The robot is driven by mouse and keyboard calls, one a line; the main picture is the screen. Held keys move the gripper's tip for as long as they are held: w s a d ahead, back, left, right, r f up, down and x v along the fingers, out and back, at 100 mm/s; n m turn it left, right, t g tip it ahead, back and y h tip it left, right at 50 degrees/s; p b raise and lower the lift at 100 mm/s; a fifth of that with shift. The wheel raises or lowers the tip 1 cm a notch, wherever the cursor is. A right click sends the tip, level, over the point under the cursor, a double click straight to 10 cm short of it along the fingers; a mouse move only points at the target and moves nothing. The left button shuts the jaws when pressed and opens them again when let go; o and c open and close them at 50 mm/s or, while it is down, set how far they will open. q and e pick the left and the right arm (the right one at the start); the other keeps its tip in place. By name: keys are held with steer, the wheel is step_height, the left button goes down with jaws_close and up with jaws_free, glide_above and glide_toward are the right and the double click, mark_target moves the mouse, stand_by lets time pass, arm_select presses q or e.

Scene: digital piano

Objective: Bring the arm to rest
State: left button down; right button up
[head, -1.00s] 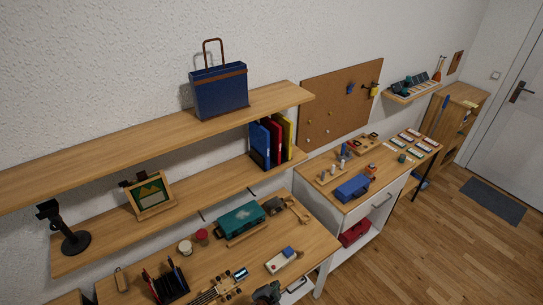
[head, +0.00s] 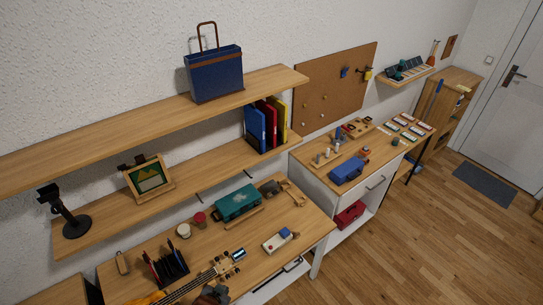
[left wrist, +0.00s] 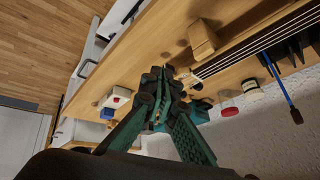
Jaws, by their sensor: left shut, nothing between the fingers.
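My left gripper (left wrist: 160,88) shows in the left wrist view with its dark green fingers drawn together and nothing between them. It is above the workbench (left wrist: 150,50), with the guitar neck (left wrist: 255,48) to its right in that view. In the head view a dark part of my left gripper (head: 214,295) shows at the bottom edge, beside the guitar (head: 190,288). Most of my left arm is out of that view. My right gripper is in neither view.
Shelves (head: 150,142) overhang behind. Open wooden floor (head: 420,250) lies at right.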

arm_select(q)
steer(key=s+a+r+n+g+y, duration=0.1)
steer(key=s+a+r+n, duration=0.2)
steer(key=s+a, duration=0.6)
steer(key=s+a+r+n+g+y, duration=0.15)
steer(key=s+a+r, duration=0.25)
steer(key=s+a, duration=0.45)
step_height(320, 180, down, 38)
steer(key=s+d+g+h+b, duration=0.2)
steer(key=b, duration=0.5)
arm_select(e)
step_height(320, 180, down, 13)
steer(key=b, duration=0.5)
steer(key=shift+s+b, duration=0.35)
steer(key=shift+b, duration=0.05)
arm_select(q)
steer(key=s+f, duration=1.9)
steer(key=f, duration=0.4)
steer(key=shift+s+g, duration=0.2)
steer(key=shift+g, duration=0.25)
